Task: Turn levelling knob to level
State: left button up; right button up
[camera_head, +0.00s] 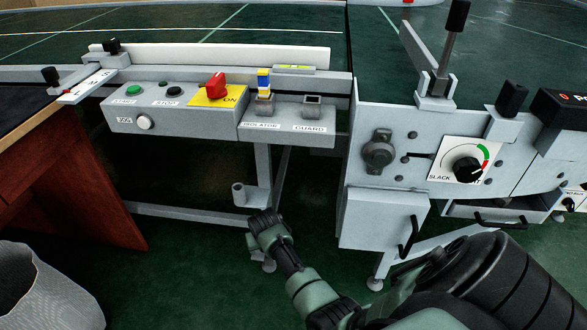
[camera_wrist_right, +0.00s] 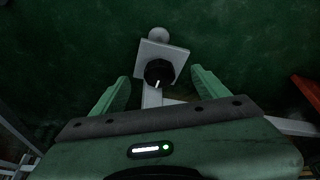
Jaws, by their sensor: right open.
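The levelling knob (camera_wrist_right: 159,72) is black with a white pointer line and sits on a square grey plate (camera_wrist_right: 153,54) in the right wrist view. My right gripper (camera_wrist_right: 158,88) is open, with its green fingers on either side of and short of the knob, apparently not touching it. In the head view my right gripper (camera_head: 266,226) is low beside the conveyor's leg, and the knob cannot be made out there. A small yellow-green strip, possibly a level vial (camera_head: 295,68), lies on the conveyor frame. My left gripper is out of view.
A control box (camera_head: 170,108) with a red switch (camera_head: 216,87) is on the frame above. A grey panel (camera_head: 385,215) with a slack dial (camera_head: 467,169) stands right. A wooden desk (camera_head: 75,190) and white bin (camera_head: 45,290) are left. Green floor is open beneath.

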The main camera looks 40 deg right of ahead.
jog(key=s+a+r+n+p, duration=0.2)
jog(key=s+a+p, duration=0.1)
jog(key=s+p, duration=0.7)
jog(key=s+a+r+n+g+y+p, duration=0.1)
jog(key=s+a+r+n+p, duration=0.1)
jog(key=s+p, duration=0.8)
jog(key=a+r+p, duration=0.1)
jog(key=a+p, duration=0.1)
jog(key=p, duration=0.2)
jog(key=shift+s+r+p, duration=0.3)
